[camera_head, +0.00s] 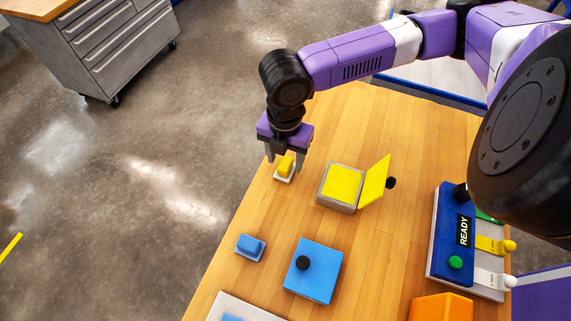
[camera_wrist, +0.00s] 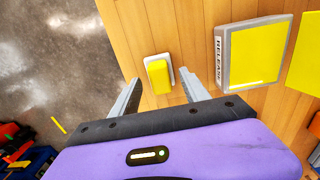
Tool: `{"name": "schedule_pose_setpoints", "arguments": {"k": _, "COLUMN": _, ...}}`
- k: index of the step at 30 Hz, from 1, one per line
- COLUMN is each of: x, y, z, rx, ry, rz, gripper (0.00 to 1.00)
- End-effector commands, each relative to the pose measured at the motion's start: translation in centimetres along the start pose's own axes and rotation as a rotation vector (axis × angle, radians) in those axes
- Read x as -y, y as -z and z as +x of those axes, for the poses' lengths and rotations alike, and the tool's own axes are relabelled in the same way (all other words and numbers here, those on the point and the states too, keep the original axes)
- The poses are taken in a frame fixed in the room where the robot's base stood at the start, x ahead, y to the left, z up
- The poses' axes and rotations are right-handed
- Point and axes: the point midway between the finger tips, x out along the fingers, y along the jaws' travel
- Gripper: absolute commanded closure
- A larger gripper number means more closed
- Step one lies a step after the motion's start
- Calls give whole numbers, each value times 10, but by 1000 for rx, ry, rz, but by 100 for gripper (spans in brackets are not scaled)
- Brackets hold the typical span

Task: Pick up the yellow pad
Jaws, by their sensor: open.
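The yellow pad (camera_head: 285,168) is a small block on a pale base on the wooden table, near its left edge. It also shows in the wrist view (camera_wrist: 159,76), just beyond my fingertips. My gripper (camera_head: 284,162) is open and empty above and around the pad's position in the head view. In the wrist view its fingers (camera_wrist: 160,88) are spread, with the pad between and ahead of them. I cannot tell how high the fingertips are above the table.
An open box with a yellow inside (camera_head: 341,185) and raised yellow lid (camera_head: 374,183) stands right of the pad. A blue pad (camera_head: 250,247), a closed blue box (camera_head: 314,272), an orange block (camera_head: 441,307) and a READY panel (camera_head: 441,235) are nearby. Bare wood (camera_head: 290,211) lies between.

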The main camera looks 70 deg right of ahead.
Motion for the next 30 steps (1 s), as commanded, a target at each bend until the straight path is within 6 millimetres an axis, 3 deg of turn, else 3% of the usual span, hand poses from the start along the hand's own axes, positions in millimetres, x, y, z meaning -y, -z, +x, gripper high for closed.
{"name": "schedule_pose_setpoints", "arguments": {"k": 5, "x": 0, "y": 0, "z": 18, "rx": -1, "ry": 0, "rz": 0, "gripper": 46}}
{"name": "schedule_pose_setpoints", "arguments": {"k": 12, "x": 0, "y": 0, "z": 20, "rx": 0, "ry": -1, "rz": -1, "gripper": 46}}
{"name": "schedule_pose_setpoints", "arguments": {"k": 14, "x": 0, "y": 0, "z": 20, "rx": 0, "ry": -1, "rz": -1, "gripper": 54}}
{"name": "schedule_pose_setpoints", "arguments": {"k": 21, "x": 0, "y": 0, "z": 20, "rx": 0, "ry": -1, "rz": 0, "gripper": 100}}
{"name": "schedule_pose_setpoints", "arguments": {"k": 30, "x": 0, "y": 0, "z": 19, "rx": 0, "ry": -1, "rz": -1, "gripper": 100}}
